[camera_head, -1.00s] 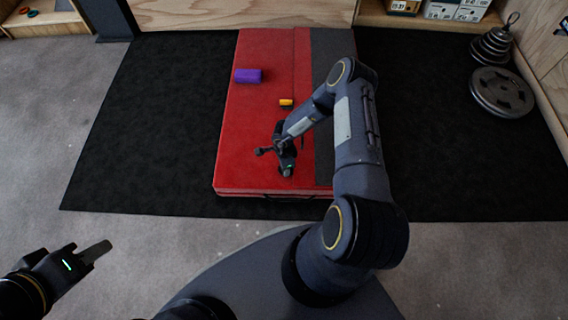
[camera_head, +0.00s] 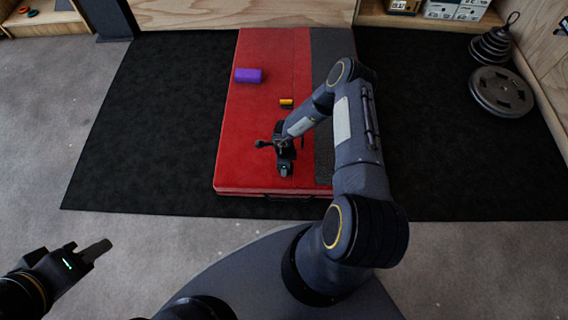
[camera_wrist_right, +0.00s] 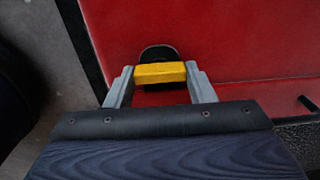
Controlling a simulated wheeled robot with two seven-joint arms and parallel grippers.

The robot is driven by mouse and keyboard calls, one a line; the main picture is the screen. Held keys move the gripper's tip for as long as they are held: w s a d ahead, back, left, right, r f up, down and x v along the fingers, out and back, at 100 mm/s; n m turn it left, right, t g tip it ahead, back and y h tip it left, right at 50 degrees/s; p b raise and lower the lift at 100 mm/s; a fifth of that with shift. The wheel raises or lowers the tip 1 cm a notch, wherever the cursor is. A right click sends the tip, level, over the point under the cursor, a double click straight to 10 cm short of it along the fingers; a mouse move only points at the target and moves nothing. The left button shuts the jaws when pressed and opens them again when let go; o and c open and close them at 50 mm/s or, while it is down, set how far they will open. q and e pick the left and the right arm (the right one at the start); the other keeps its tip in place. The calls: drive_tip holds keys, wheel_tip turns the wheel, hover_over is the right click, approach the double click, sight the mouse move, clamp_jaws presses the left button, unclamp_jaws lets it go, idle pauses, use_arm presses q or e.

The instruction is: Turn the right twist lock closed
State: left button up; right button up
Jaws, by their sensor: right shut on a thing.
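In the right wrist view, a yellow bar-shaped twist lock handle (camera_wrist_right: 160,73) crosses a dark rounded base (camera_wrist_right: 158,53) on the red pad. My right gripper (camera_wrist_right: 160,80) is shut on this handle, one grey finger at each end. In the head view, my right gripper (camera_head: 285,172) is low at the pad's near part and hides the held handle. Another yellow piece on a black base (camera_head: 286,102) lies farther back on the pad. My left gripper (camera_head: 98,250) is empty over the grey floor at lower left; its fingers overlap, so its opening is unclear.
The red pad (camera_head: 245,130) with a dark grey strip lies on a black mat (camera_head: 130,120). A purple block (camera_head: 248,76) sits on the pad. Weight plates (camera_head: 501,91) are at the right. Boxes (camera_head: 455,9) stand on a back shelf. The mat's left side is clear.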

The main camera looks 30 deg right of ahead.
drive_tip(key=o, duration=1)
drive_tip(key=shift+r, duration=0.1)
wheel_tip(320, 180, up, 8)
drive_tip(key=p, duration=0.3)
